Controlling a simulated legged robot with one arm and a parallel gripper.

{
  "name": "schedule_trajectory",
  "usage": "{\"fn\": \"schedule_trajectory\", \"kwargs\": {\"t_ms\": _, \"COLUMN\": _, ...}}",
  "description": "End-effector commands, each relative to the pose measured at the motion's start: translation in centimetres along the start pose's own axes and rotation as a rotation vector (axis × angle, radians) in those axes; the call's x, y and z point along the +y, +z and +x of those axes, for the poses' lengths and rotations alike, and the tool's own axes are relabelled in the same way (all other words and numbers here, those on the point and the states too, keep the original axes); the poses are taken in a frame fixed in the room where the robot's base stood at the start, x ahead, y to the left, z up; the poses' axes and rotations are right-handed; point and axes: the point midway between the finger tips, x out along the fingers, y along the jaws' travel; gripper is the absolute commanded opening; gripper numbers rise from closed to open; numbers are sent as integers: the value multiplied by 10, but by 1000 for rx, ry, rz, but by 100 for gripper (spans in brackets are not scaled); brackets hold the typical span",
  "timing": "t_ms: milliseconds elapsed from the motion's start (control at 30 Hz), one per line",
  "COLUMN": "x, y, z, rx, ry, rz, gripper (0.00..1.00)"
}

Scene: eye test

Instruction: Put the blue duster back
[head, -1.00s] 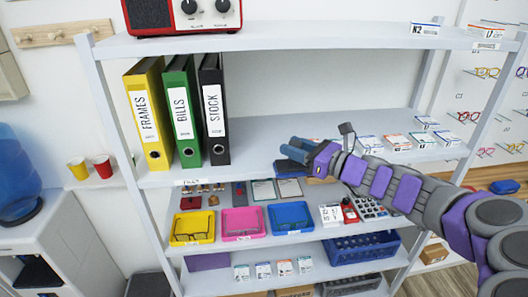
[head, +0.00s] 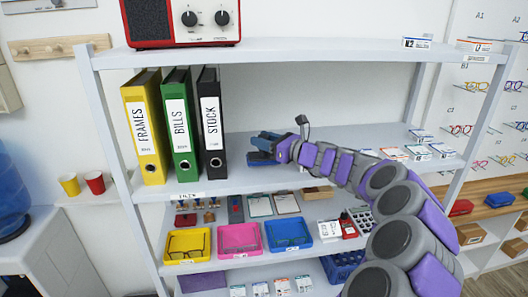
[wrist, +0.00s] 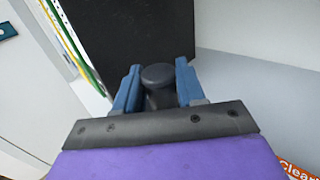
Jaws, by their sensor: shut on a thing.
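My gripper (head: 265,146) is over the middle shelf (head: 345,138), just right of the black STOCK binder (head: 213,130). It is shut on the blue duster (head: 262,159), which shows as a small blue block below the fingers and is partly hidden by them. In the wrist view, a dark round knob (wrist: 158,74) sits between my two blue fingers, with the black binder (wrist: 130,30) close beyond it. I cannot tell whether the duster touches the shelf.
Green BILLS (head: 180,125) and yellow FRAMES (head: 146,130) binders stand further left. Small boxes (head: 418,152) lie at the shelf's right. A red radio (head: 180,22) is above; yellow (head: 187,244), pink (head: 239,239) and blue (head: 288,234) trays are below.

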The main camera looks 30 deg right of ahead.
Motion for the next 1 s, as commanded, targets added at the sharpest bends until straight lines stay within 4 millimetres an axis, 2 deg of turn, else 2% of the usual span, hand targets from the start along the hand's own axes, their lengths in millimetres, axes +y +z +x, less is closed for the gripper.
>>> {"fn": "schedule_trajectory", "kwargs": {"t_ms": 67, "x": -4, "y": -3, "z": 4, "rx": -1, "ry": 1, "rz": 2, "gripper": 0}}
{"fn": "schedule_trajectory", "kwargs": {"t_ms": 200, "x": -5, "y": -27, "z": 2, "rx": -2, "ry": 0, "rz": 5, "gripper": 0}}
{"fn": "schedule_trajectory", "kwargs": {"t_ms": 300, "x": -5, "y": -37, "z": 2, "rx": -2, "ry": 0, "rz": 2, "gripper": 0}}
{"fn": "schedule_trajectory", "kwargs": {"t_ms": 600, "x": -2, "y": -36, "z": 4, "rx": -1, "ry": 0, "rz": 1, "gripper": 0}}
{"fn": "schedule_trajectory", "kwargs": {"t_ms": 633, "x": -2, "y": -36, "z": 4, "rx": -1, "ry": 0, "rz": 1, "gripper": 41}}
{"fn": "schedule_trajectory", "kwargs": {"t_ms": 867, "x": -4, "y": -36, "z": 3, "rx": -2, "ry": 0, "rz": 1, "gripper": 63}}
{"fn": "schedule_trajectory", "kwargs": {"t_ms": 1000, "x": -5, "y": -37, "z": 2, "rx": -2, "ry": 0, "rz": 2, "gripper": 64}}
